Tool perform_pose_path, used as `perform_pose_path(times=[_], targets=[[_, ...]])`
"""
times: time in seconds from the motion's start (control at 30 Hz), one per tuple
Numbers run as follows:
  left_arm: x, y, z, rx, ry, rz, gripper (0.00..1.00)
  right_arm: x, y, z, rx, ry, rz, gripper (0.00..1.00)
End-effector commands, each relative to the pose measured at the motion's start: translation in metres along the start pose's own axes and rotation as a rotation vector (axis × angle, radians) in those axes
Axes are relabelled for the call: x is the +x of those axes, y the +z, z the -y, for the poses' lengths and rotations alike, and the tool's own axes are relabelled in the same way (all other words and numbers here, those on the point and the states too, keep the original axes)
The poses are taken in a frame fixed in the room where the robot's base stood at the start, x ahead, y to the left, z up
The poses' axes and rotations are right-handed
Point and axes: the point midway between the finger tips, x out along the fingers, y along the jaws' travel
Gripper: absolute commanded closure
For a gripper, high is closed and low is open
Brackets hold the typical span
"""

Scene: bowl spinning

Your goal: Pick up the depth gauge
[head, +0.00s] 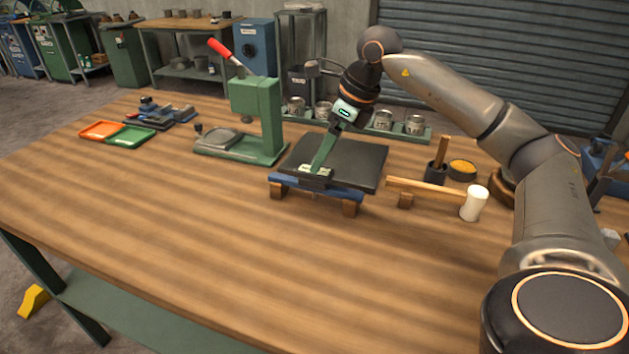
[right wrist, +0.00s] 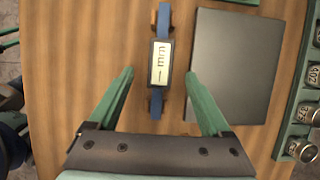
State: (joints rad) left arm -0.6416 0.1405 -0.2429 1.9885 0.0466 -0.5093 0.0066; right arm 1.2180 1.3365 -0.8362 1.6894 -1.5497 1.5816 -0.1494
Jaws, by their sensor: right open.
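The depth gauge (head: 345,193) has a long blue bar, a dark middle body and a pale display. In the head view its bar seems to rest across wooden blocks at the near edge of a dark plate. In the right wrist view the gauge (right wrist: 160,62) runs upright in the picture, its display marked "mm". My right gripper (head: 320,168) points down at the gauge's middle. In the right wrist view its green fingers (right wrist: 160,76) are open, one on each side of the gauge with gaps between. My left gripper is out of view.
The dark plate (head: 360,160) lies just behind the gauge. A green press (head: 258,115) with a red handle stands to its left, and a mallet (head: 474,203) lies to its right. A rack of metal cans (head: 383,121) is behind. The front of the wooden table (head: 230,250) is clear.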

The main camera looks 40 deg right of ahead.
Motion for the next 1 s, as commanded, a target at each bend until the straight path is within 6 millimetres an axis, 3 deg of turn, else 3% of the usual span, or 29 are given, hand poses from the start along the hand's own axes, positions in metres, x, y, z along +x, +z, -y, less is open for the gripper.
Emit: perform_pose_path(times=[0.1,0.37,0.63,0.97,1.0], targets=[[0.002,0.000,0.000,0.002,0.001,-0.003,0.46,0.023,0.000,-0.001,0.000,0.003,-0.001,0.18],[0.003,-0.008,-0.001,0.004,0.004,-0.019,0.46,0.044,0.000,-0.001,0.000,0.003,0.000,0.18],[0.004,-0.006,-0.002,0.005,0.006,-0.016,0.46,0.083,0.001,0.001,0.000,0.004,0.001,0.18],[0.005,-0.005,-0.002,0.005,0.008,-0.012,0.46,0.091,0.001,0.001,0.000,0.003,0.002,0.18],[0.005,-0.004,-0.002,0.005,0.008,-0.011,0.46,0.091,0.001,0.001,0.000,0.003,0.002,0.22]])
